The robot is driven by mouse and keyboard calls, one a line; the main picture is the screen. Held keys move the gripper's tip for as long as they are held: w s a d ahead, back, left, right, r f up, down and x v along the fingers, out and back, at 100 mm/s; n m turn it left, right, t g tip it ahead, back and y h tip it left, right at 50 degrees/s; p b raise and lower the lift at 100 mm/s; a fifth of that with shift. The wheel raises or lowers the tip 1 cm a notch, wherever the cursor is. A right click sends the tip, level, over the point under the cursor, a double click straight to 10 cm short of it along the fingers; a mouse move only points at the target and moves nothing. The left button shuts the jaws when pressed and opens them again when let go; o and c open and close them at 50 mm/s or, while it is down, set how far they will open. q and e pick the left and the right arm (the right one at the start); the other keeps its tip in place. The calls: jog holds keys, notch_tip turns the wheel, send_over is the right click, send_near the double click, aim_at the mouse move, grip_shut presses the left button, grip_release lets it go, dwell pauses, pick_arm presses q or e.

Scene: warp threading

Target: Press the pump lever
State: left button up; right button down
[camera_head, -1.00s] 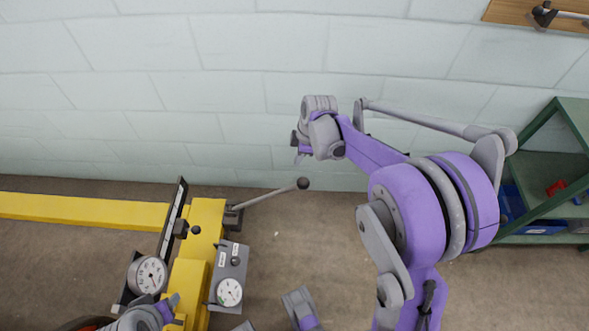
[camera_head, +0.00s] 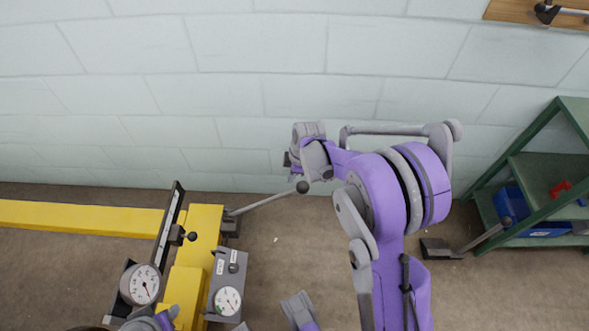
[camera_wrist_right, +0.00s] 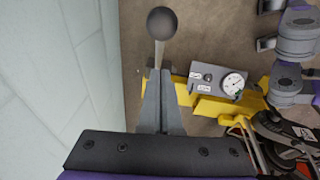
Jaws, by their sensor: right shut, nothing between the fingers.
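The pump lever (camera_head: 265,202) is a grey rod with a dark ball knob (camera_head: 302,187). It slopes up to the right from a dark bracket on the yellow pump body (camera_head: 203,225). My right gripper (camera_head: 288,162) is close above and left of the knob in the head view, partly hidden by its own wrist. In the right wrist view its shut, empty grey fingers (camera_wrist_right: 160,85) line up with the lever rod, and the knob (camera_wrist_right: 162,22) shows beyond their tips. I cannot tell whether they touch.
A grey box with a white gauge (camera_head: 228,300) stands beside the pump body, and another round gauge (camera_head: 140,284) is left of it. A pale block wall (camera_head: 250,60) rises close behind. A green shelf (camera_head: 530,180) with blue bins stands at right.

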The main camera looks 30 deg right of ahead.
aim_at(298, 187)
pick_arm(q)
jog(key=shift+f+b, duration=0.4)
jog(key=shift+f, duration=0.25)
pick_arm(e)
jog(key=shift+s+d+f, duration=0.15)
jog(key=shift+d+f, duration=0.2)
jog(key=shift+f, duration=0.25)
jog(key=shift+s+d+f, duration=0.1)
jog(key=shift+d+f, duration=0.2)
jog(key=shift+f, duration=0.35)
jog(key=shift+s+d+f, duration=0.15)
jog(key=shift+d+f, duration=0.2)
jog(key=shift+f, duration=0.25)
